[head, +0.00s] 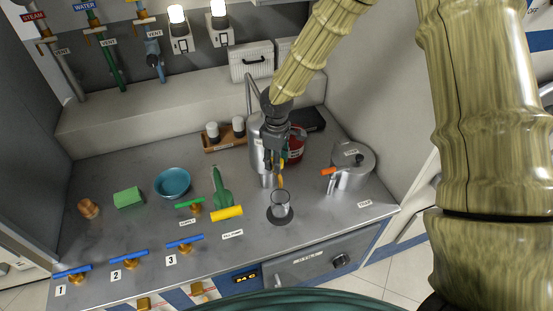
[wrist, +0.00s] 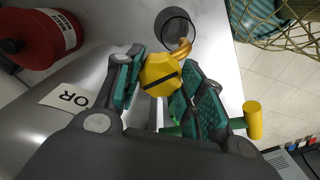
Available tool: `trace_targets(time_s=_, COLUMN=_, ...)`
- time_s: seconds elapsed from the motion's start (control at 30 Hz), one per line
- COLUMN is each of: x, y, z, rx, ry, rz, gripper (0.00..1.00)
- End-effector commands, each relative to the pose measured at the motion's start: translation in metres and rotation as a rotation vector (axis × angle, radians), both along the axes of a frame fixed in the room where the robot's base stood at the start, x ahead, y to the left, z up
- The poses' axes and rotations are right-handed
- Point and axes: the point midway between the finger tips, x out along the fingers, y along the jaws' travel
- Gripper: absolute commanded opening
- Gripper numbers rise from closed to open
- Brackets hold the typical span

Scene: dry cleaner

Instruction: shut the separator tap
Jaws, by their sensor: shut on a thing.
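The separator (head: 257,140) is a silver upright vessel at the back middle of the counter in the head view, partly hidden behind my arm. A label ending in "OR" (wrist: 70,98) shows in the wrist view. Its tap has a yellow knob (wrist: 160,74) with a dark stripe and a brass spout (wrist: 183,47). My gripper (head: 276,166) points down in front of the separator. In the wrist view its green-padded fingers (wrist: 158,88) are closed around the yellow knob. A clear glass (head: 281,204) stands on a dark round mat in front. I cannot tell whether liquid flows.
A red can (head: 295,146) stands close behind my gripper. A silver pot (head: 352,167) with an orange handle stands to the right. A yellow lever (head: 227,212), green bottle (head: 221,188) and blue bowl (head: 172,183) are to the left. Several blue-handled valves line the front.

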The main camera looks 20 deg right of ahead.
Motion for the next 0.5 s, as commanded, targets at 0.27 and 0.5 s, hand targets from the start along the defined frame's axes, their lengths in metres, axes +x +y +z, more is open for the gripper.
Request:
trace_targets(time_s=0.27, x=0.0004, y=0.0002, z=-0.0008, rx=-0.001, ry=-0.001, rz=-0.045, gripper=0.15)
trace_targets(time_s=0.5, x=0.0013, y=-0.0004, z=-0.0015, rx=-0.003, ry=-0.003, rz=-0.192, gripper=0.15)
